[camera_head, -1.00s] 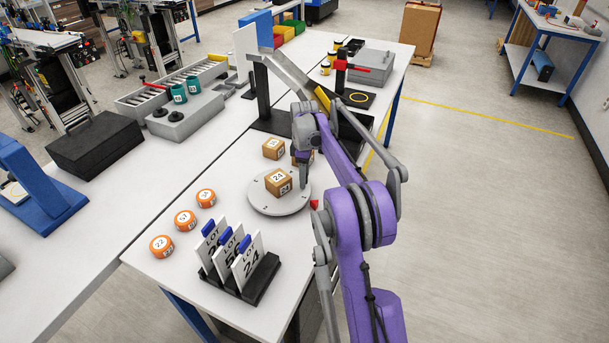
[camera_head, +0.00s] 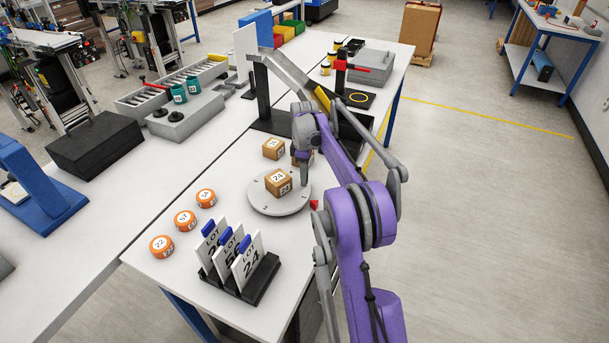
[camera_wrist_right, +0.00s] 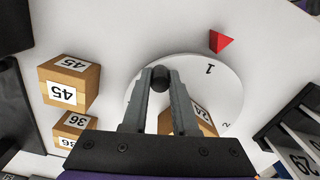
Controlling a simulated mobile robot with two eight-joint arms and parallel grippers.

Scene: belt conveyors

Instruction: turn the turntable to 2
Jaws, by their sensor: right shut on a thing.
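The turntable (camera_head: 264,207) is a light grey disc on the white table, with a brown box marked 24 (camera_head: 278,183) on it. In the right wrist view the disc (camera_wrist_right: 215,80) shows a 1 close to the red pointer (camera_wrist_right: 220,41) and a 2 farther round its rim. The pointer also shows in the head view (camera_head: 314,204). My right gripper (camera_wrist_right: 160,80) is shut on a small dark knob (camera_wrist_right: 160,76) standing on the disc. My left gripper is not in view.
Brown boxes marked 45 (camera_wrist_right: 68,84) and 36 (camera_wrist_right: 74,131) stand beside the disc. A black rack of LOT cards (camera_head: 262,283) is at the front, with orange round pieces (camera_head: 185,220) to its left. A black-based chute (camera_head: 272,122) stands behind.

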